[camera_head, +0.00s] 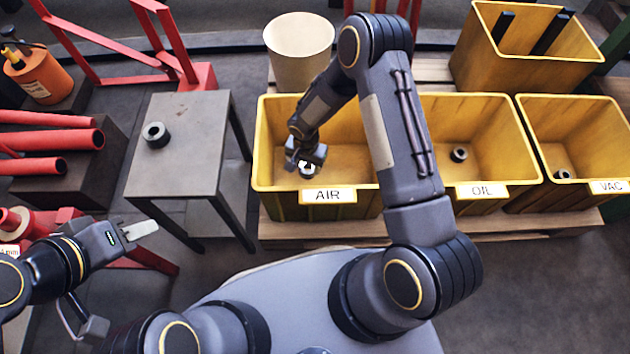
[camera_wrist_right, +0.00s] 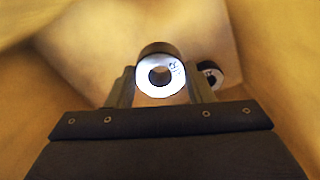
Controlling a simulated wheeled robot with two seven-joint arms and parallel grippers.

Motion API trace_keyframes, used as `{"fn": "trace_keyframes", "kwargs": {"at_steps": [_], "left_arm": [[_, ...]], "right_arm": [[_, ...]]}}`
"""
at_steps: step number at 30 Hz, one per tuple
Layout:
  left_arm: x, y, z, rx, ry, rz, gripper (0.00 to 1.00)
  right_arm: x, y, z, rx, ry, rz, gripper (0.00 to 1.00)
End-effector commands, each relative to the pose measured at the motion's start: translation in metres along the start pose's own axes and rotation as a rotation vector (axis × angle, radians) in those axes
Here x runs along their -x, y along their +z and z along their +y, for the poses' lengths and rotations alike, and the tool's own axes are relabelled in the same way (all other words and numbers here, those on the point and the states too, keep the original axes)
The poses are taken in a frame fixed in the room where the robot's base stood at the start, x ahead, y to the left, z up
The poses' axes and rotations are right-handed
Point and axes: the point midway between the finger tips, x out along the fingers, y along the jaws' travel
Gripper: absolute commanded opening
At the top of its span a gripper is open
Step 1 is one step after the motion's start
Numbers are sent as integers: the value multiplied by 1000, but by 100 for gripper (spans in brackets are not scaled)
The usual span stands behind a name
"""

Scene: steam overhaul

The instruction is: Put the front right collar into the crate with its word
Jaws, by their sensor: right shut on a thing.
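My right gripper (camera_head: 305,163) reaches down inside the yellow crate labelled AIR (camera_head: 280,200). In the right wrist view it is shut on a dark collar (camera_wrist_right: 160,75) with a pale ring face and a central hole. Small dark writing is on that face, too small to read surely. A second collar (camera_wrist_right: 210,74) lies in the crate just right of the held one, partly hidden by a finger. My left gripper (camera_head: 142,229) is away at the left, before the grey table; whether its fingers are apart is unclear.
A dark collar (camera_head: 156,134) lies on the grey table (camera_head: 185,180). The OIL crate (camera_head: 480,208) holds a collar (camera_head: 459,154), and the VAC crate (camera_head: 590,192) holds another (camera_head: 562,174). A cream cylinder (camera_head: 299,55) stands behind the AIR crate.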

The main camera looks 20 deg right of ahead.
Motion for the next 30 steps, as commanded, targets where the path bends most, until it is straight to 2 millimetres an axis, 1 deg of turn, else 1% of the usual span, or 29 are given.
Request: {"fn": "trace_keyframes", "kwargs": {"at_steps": [1,6,11,16,18,25,30], "left_arm": [[-5,3,-2,0,0,0,36],[-15,8,-7,0,0,0,36],[-19,10,-9,0,0,0,36],[-28,14,-13,0,0,0,36],[-30,15,-14,0,0,0,36],[-28,14,-13,0,0,0,36],[-33,17,-15,0,0,0,36]], "right_arm": [[-12,0,0,-2,0,-2,9],[-43,0,0,0,-1,-2,9],[-56,0,0,0,-1,-1,9],[-81,0,0,0,-1,-2,9],[-86,0,-1,1,-2,0,9],[-84,0,-1,1,-2,0,9],[-89,0,-1,1,-2,0,9]]}}
